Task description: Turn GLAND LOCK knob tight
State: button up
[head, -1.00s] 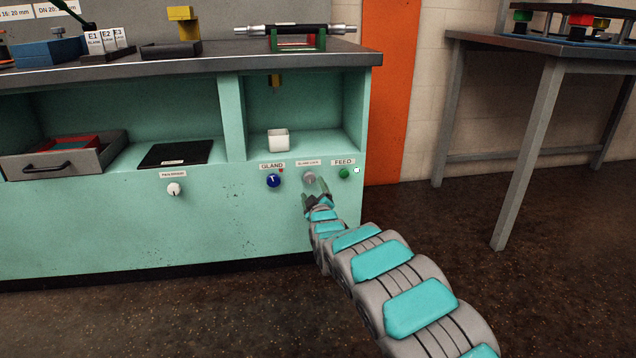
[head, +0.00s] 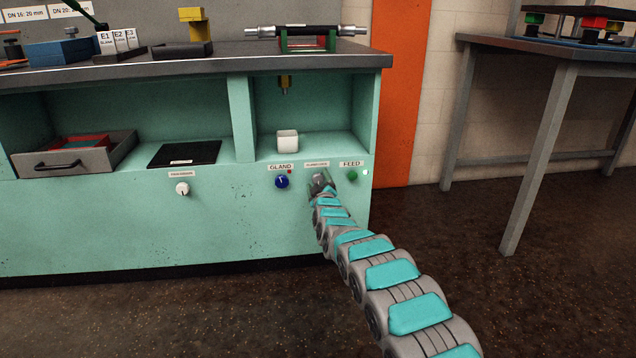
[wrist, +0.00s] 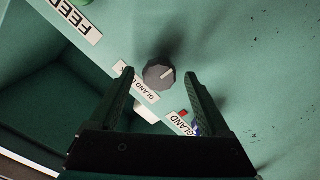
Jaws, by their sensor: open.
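The grey GLAND LOCK knob (wrist: 158,74) is faceted, with a pale pointer line, on the green panel (head: 110,235). Its label (wrist: 140,88) is partly covered by a finger in the wrist view. My gripper (wrist: 157,80) is open, with one dark finger on each side of the knob. I cannot tell whether either finger touches it. In the head view the knob (head: 319,178) is partly hidden by my gripper (head: 321,184) at the panel.
The blue GLAND knob (head: 282,182) with a red light is to the left, and the green FEED knob (head: 352,175) to the right. A white cup (head: 287,141) stands on the shelf above. A white knob (head: 182,189) is further left.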

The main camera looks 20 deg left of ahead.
jog(key=shift+c, duration=0.3)
grip_shut()
dwell(0.5)
jog(key=shift+m, duration=0.3)
jog(key=m+p, duration=0.1)
jog(key=m, duration=0.2)
jog(key=shift+w+r+m, duration=0.1)
jog(key=shift+m, duration=0.3)
jog(key=m, duration=0.4)
jog(key=shift+d+m+p, duration=0.1)
jog(key=shift+m+p, duration=0.2)
jog(key=shift+p, duration=0.05)
jog(key=m, duration=0.4)
jog(key=shift+p, duration=0.4)
jog(key=shift+m+p, duration=0.65)
jog(key=shift+m, duration=1.85)
